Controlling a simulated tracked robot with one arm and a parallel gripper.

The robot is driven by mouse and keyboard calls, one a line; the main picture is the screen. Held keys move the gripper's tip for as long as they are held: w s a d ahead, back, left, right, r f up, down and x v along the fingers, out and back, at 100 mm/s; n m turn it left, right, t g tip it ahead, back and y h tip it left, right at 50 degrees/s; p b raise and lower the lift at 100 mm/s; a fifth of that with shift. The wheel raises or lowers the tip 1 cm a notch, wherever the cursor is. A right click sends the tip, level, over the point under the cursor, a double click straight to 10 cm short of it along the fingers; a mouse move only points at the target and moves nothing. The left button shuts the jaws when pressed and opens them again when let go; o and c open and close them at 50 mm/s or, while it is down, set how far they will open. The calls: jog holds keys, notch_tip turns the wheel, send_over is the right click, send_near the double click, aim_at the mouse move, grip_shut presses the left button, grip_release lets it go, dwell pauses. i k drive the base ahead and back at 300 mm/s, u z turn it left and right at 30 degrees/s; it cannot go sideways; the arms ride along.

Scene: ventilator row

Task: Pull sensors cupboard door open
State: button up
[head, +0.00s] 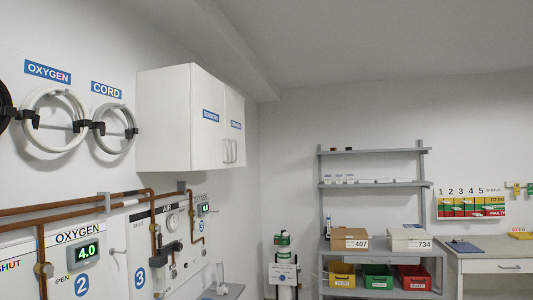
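A white wall cupboard (178,119) hangs at the centre left in the head view, above the pipework. Its front has two doors side by side, and both look shut. The nearer door (209,140) carries a blue label that seems to read SENSORS. The farther door (238,138) carries a similar blue label, too small to read surely. Two pale upright handles sit close together low at the seam; one is the sensors door handle (226,151). My gripper is not in view.
Coiled white hoses (57,120) hang on the left wall. Copper pipes (80,206) and an oxygen panel (85,255) run below the cupboard. A grey shelf bench (375,184) with boxes and coloured bins stands at the back, beside a desk (490,246). The space before the cupboard doors looks clear.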

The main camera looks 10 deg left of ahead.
aim_at(208, 98)
jog(key=z, duration=0.15)
jog(key=i, duration=2.55)
jog(key=u, duration=0.35)
jog(key=i, duration=0.55)
jog(key=u, duration=0.25)
